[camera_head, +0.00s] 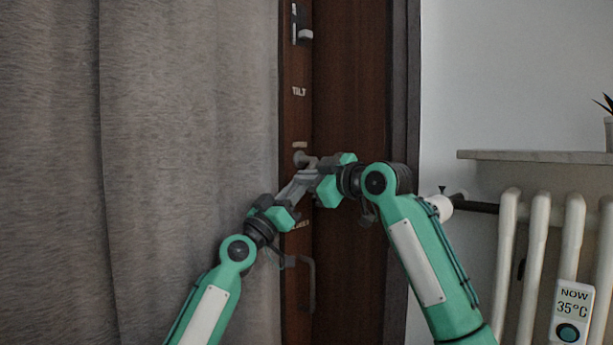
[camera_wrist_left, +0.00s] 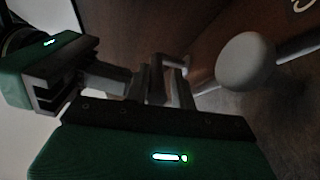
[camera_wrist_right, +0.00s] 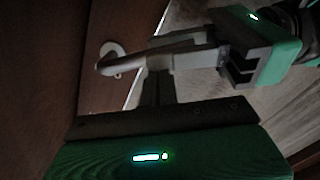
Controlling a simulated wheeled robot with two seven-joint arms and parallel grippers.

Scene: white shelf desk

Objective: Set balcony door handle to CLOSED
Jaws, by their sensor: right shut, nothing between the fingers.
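The balcony door (camera_head: 350,80) is dark brown. I cannot tell exactly which way the lever points. A TILT label (camera_head: 299,91) is above the handle, and a lower label (camera_head: 302,224) is too small to read. My left gripper (camera_head: 301,180) is close to the handle; whether its fingers are shut is unclear. My right gripper (camera_head: 316,180) is shut and empty, beside the left one.
A grey curtain (camera_head: 190,110) hangs on the left, close to the door edge. A second, lower pull handle (camera_head: 311,285) is on the door. On the right are a radiator (camera_head: 540,240), a thermostat display (camera_head: 572,310) and a shelf (camera_head: 540,156). The two arms are crowded together.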

